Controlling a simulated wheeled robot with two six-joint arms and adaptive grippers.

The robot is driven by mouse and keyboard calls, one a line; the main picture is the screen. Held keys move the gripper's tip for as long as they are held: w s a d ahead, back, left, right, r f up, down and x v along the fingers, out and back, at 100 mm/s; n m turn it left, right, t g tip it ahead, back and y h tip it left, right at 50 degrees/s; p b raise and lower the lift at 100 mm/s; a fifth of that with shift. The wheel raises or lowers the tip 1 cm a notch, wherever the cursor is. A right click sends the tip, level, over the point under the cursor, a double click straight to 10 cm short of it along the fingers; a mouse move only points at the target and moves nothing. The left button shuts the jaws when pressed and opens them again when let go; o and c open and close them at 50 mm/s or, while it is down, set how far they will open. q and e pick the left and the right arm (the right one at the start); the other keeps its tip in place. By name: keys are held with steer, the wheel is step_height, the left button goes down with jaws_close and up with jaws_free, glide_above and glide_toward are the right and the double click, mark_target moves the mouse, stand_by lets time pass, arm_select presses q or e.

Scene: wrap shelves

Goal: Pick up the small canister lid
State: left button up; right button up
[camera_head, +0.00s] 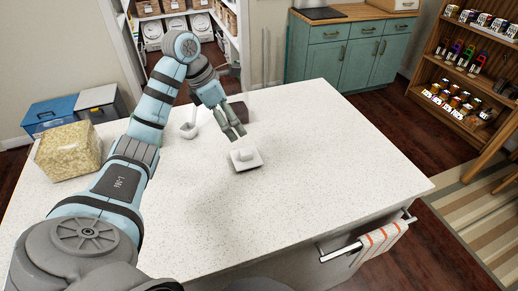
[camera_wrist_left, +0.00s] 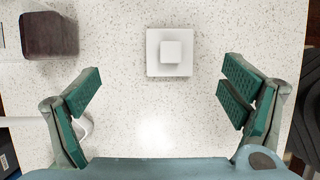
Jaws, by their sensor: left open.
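The small canister lid (camera_head: 246,158) is a white square plate with a raised square knob in the middle. It lies flat, knob up, on the white speckled island top. In the left wrist view the lid (camera_wrist_left: 157,60) is at the upper middle, wholly in sight. My left gripper (camera_head: 236,132) is just behind the lid in the head view, above the counter. In the wrist view the fingers of my left gripper (camera_wrist_left: 160,92) are spread wide with nothing between them, and the lid is beyond the fingertips. My right gripper is not in view.
A dark brown block-like object (camera_wrist_left: 49,35) stands left of the lid in the wrist view. A small white vessel (camera_head: 189,130) is left of my gripper. The counter right of the lid (camera_head: 340,150) is bare.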

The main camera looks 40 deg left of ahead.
mark_target(244, 151)
arm_select(q)
steer(key=f, duration=0.2)
steer(key=d+f+b, duration=0.1)
steer(key=f, duration=0.1)
steer(key=f+b, duration=0.1)
steer(key=shift+s+d+f, duration=0.2)
steer(key=shift+d+f, duration=0.05)
steer(key=shift+f, duration=0.15)
steer(key=x, duration=0.7)
steer(key=shift+s, duration=0.15)
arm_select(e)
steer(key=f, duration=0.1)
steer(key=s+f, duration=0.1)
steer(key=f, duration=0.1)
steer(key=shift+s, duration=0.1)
arm_select(q)
steer(key=shift+c, duration=0.6)
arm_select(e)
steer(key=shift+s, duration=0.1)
arm_select(q)
steer(key=c, duration=1.1)
